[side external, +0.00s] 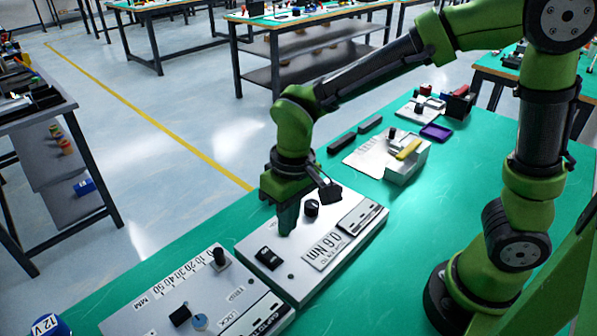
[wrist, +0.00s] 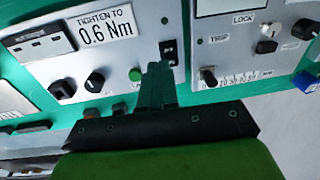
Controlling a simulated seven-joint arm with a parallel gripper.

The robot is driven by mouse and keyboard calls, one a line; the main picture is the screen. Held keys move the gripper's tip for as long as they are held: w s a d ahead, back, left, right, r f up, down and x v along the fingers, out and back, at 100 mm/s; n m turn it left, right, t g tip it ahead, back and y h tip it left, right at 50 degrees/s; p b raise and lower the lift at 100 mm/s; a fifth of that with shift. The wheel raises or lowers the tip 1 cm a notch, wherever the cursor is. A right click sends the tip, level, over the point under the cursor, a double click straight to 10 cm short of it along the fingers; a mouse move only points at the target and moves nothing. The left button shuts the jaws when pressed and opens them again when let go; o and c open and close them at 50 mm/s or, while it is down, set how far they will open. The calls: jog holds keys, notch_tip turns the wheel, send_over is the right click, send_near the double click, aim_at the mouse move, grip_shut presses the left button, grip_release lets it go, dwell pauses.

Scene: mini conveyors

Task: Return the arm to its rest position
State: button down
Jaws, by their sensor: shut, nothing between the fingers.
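My arm reaches over the green table (side external: 460,165) with its wrist bent down. My gripper (side external: 287,230) points down over a grey control panel (side external: 292,258) with a "0.6 Nm" label. In the side view its fingertips are beside the panel's black rocker switch (side external: 268,258) and the black knob (side external: 312,208). In the wrist view the fingers (wrist: 160,68) are together and empty, close to the rocker switch (wrist: 168,50) and a green button (wrist: 135,74). I cannot tell whether the fingertips touch the panel.
A second grey panel (side external: 150,305) with a scale and knobs lies at the front left. A white device with a yellow lever (side external: 409,149), dark bars (side external: 342,143) and a purple tray (side external: 436,132) are farther back. Bare green table lies between the panel and my base.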

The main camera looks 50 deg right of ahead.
jog(key=s+d+r+m+t, duration=0.2)
jog(key=s+d+r+t, duration=0.1)
jog(key=s+d+r, duration=0.1)
jog(key=s+d+r+m+t+y, duration=0.1)
jog(key=s+d+r+m+t, duration=0.1)
jog(key=d+r, duration=0.5)
jog(key=shift+s+d+r+t, duration=0.25)
jog(key=shift+s+d+t, duration=0.7)
jog(key=shift+d, duration=0.1)
